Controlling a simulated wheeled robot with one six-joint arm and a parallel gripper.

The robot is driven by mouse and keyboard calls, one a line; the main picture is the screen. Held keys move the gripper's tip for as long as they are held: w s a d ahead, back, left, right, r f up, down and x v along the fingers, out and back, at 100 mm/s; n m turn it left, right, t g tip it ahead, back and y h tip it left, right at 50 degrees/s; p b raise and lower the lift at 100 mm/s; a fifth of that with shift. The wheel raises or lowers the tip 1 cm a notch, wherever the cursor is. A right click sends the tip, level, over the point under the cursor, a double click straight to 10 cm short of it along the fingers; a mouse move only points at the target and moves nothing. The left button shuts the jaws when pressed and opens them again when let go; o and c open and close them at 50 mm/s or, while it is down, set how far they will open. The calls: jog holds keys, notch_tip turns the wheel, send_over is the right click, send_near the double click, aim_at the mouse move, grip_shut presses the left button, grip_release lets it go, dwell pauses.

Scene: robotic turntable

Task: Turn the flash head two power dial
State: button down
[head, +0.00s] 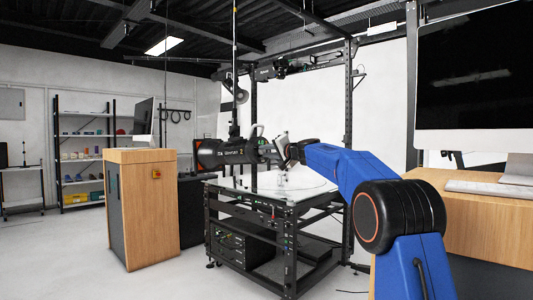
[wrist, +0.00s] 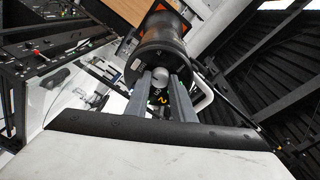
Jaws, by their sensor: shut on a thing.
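The flash head (head: 222,153) is a black cylinder hanging above the turntable in the head view. In the wrist view its dark body (wrist: 163,38) fills the top middle, with a yellow number 2 on the back panel. The power dial (wrist: 160,74) is a round silver-grey knob on that panel. My gripper (wrist: 161,82) is shut on the dial, with one grey finger on each side of it. In the head view my gripper (head: 274,150) is at the right end of the flash head, and the dial cannot be made out there.
The turntable frame (head: 270,222) with its glass top stands below the flash head. A curved handle (wrist: 203,96) is right of my fingers. A wooden cabinet (head: 145,210) stands left, and a wooden desk (head: 475,222) with a large monitor (head: 475,75) stands right.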

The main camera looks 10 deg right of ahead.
dwell(0.4)
jog(key=c, duration=1.5)
grip_release()
jog(key=v, duration=1.7)
jog(key=shift+s, duration=0.25)
